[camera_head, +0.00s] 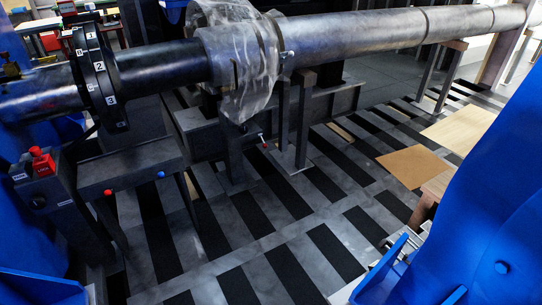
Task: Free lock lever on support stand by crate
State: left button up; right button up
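A small lever with a red tip (264,140) sticks out beside a dark support stand (234,158) under the long metal shaft (355,32). Whether it is locked or free is too small to tell. At the left, a red block with small lettering (42,163) sits on a dark metal housing (60,190). A wooden piece (434,188) shows at the right, partly hidden behind my blue arm; I cannot tell whether it is the crate. Neither gripper can be made out; only blue parts of my body show at the left and right edges.
A clear plastic wrap (240,60) hangs around the shaft. A dark ring with numbered labels (96,75) encircles its left part. A grey bench with red and blue knobs (130,170) stands below. The striped floor (300,220) in front is mostly clear, with a tan sheet (413,166) at right.

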aim_at(265, 146)
jog(key=i+j, duration=0.2)
jog(key=i, duration=0.25)
jog(key=i+j+z, duration=0.25)
jog(key=i, duration=0.4)
jog(key=i+j+z, duration=0.25)
jog(key=i+j, duration=0.15)
jog(key=i, duration=0.25)
jog(key=i+j+z, duration=0.25)
jog(key=i+j, duration=0.25)
jog(key=i, duration=0.1)
